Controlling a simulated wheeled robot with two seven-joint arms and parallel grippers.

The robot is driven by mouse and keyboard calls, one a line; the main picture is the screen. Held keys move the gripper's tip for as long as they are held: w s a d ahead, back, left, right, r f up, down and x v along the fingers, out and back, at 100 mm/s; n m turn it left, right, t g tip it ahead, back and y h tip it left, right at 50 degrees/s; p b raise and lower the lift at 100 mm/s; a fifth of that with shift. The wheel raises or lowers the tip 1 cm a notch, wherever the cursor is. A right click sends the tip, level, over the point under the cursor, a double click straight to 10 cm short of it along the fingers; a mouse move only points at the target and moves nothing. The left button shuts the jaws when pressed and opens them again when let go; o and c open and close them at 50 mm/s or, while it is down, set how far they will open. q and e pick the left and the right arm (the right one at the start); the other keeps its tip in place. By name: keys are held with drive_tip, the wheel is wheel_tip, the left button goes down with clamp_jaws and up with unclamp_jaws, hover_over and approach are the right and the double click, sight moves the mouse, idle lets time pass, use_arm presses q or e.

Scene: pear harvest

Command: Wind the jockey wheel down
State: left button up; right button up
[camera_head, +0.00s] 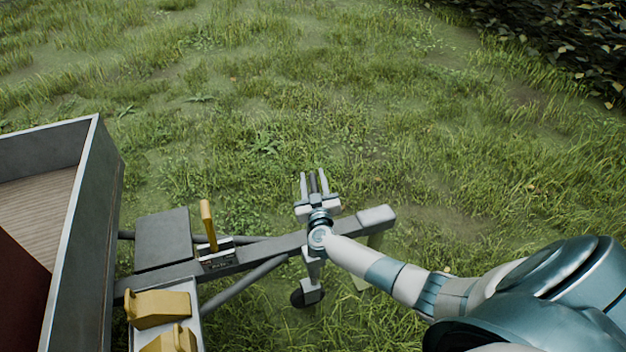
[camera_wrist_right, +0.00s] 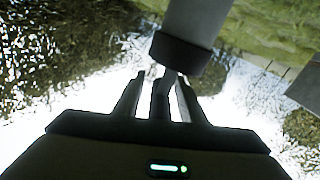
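The jockey wheel (camera_head: 308,292) shows as a small dark wheel under the grey drawbar (camera_head: 262,251), partly hidden by my right arm. In the head view my right gripper (camera_head: 314,180) is just beyond the drawbar, with its fingers pointing away. A slim dark piece lies between the fingers; I cannot tell whether it is the wheel's crank handle. In the right wrist view the fingers (camera_wrist_right: 160,88) stand apart, with light gaps on both sides of that piece. A grey post with a dark collar (camera_wrist_right: 185,50) is just beyond the fingertips. My left gripper is out of view.
The grey trailer box (camera_head: 88,215) stands at the left. A yellow lever (camera_head: 208,225) rises from the drawbar, and yellow chocks (camera_head: 158,308) sit near the box. Open grass (camera_head: 300,90) lies beyond, with a dark hedge (camera_head: 560,35) at top right.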

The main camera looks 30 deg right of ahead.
drive_tip(key=shift+c, duration=0.6)
clamp_jaws()
